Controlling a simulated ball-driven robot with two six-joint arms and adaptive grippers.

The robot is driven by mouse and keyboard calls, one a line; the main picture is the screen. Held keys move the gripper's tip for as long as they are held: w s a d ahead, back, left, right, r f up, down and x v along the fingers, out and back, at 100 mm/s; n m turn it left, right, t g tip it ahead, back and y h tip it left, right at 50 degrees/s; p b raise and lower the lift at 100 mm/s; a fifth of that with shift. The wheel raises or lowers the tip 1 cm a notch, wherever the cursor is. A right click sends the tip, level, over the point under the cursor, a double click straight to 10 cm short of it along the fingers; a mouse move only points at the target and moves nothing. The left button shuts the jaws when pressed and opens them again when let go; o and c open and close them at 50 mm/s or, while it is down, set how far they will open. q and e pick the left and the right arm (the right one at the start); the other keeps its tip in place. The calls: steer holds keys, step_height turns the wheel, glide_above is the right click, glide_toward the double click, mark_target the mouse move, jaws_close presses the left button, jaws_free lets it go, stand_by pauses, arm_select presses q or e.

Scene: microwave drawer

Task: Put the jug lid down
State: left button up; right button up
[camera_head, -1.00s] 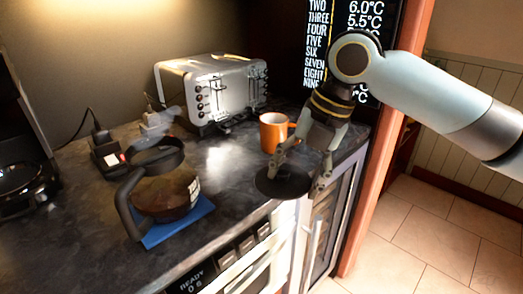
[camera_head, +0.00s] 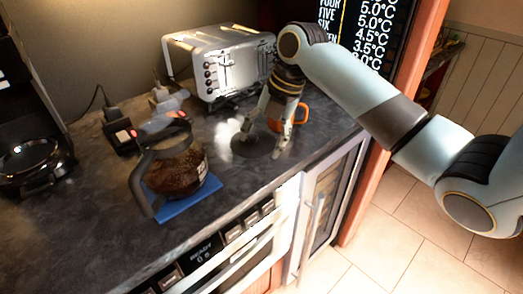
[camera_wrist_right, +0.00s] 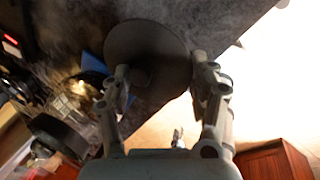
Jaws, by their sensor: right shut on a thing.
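The jug lid (camera_head: 250,146) is a flat dark disc, seen over the counter in front of the toaster. It also shows in the right wrist view (camera_wrist_right: 150,42), between the fingers. My right gripper (camera_head: 264,142) points down and is shut on the lid. I cannot tell whether the lid touches the counter. The glass jug (camera_head: 178,172), with dark contents and a black handle, stands left of the lid on a blue mat (camera_head: 190,201). My left gripper is not in view.
An orange mug (camera_head: 301,113) stands behind my right gripper, partly hidden. A silver toaster (camera_head: 222,65) is at the back. Plugs and cables (camera_head: 120,135) lie behind the jug. The counter (camera_head: 225,185) has bare room between jug and lid; its front edge is close.

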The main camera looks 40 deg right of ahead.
mark_target(258, 165)
step_height(258, 165, down, 4)
steer(key=shift+w+f+p, duration=0.1)
steer(key=shift+w+p, duration=0.05)
steer(key=shift+p, duration=0.2)
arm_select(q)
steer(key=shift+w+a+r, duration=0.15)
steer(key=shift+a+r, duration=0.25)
arm_select(e)
steer(key=shift+f, duration=0.35)
steer(key=shift+s+a+f+b, duration=0.1)
steer(key=shift+s+f+b, duration=0.15)
steer(key=shift+b, duration=0.05)
steer(key=o, duration=0.6)
steer(key=shift+c, duration=0.2)
steer(key=o, duration=0.4)
steer(key=shift+w+f, duration=0.2)
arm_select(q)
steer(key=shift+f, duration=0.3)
arm_select(e)
steer(key=shift+r, duration=0.1)
